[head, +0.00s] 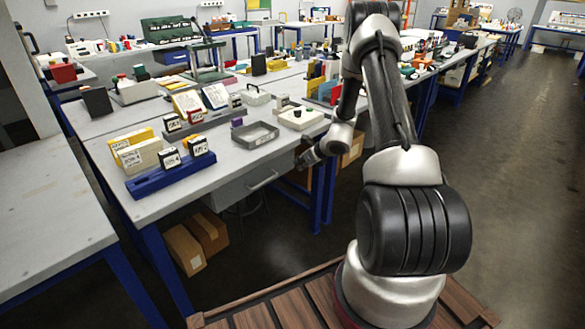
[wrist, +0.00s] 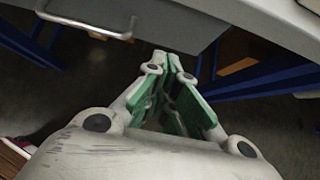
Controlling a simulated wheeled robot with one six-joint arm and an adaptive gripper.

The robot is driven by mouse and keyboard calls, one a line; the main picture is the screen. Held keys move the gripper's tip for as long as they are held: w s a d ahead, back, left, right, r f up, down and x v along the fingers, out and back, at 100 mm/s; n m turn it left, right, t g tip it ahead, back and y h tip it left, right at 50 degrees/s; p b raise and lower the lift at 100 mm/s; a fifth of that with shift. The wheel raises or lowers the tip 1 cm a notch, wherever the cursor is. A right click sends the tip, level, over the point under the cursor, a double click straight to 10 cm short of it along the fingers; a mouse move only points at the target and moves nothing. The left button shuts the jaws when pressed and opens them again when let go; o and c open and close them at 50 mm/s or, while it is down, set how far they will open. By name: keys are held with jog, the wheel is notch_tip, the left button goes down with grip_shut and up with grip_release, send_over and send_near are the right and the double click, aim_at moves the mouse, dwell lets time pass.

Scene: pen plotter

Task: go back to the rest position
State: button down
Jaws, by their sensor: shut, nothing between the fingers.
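My gripper (wrist: 172,62) points forward in the wrist view, its green-padded fingers together at the tips with nothing between them. In the head view my gripper (head: 304,160) hangs beside the front edge of the workbench (head: 222,160), to the right of the drawer, at the end of my bent arm. It appears clear of the bench. In the wrist view the drawer handle (wrist: 85,22) is at the upper left, apart from the fingers.
On the bench stand a blue rack (head: 170,176) with labelled boxes, a grey tray (head: 255,134) and a white device (head: 301,118). Cardboard boxes (head: 184,249) lie on the floor under it. A bare table (head: 48,215) is at the left. The floor at the right is open.

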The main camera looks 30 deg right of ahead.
jog(key=s+a+r+n+g+y, duration=0.25)
jog(key=s+r+n, duration=0.35)
jog(key=s, duration=0.4)
jog(key=s+a+r+n+g+y, duration=0.1)
jog(key=s+a+r+n+g, duration=0.3)
jog(key=s+n, duration=0.55)
jog(key=s+a+r+n+t+h, duration=0.1)
jog(key=s+r+n+h, duration=0.2)
jog(key=s+r+n, duration=0.5)
jog(key=s+r+n+t+h, duration=0.1)
jog(key=s+r+n+h, duration=0.2)
jog(key=s+r+n, duration=0.5)
jog(key=shift+s+a+f+v, duration=0.35)
jog(key=shift+s+a+v, duration=0.55)
jog(key=shift+v, duration=5.6)
jog(key=shift+s+d+n+t+h, duration=0.15)
jog(key=shift+d+n+t+h, duration=0.05)
jog(key=shift+n+t+h, duration=0.05)
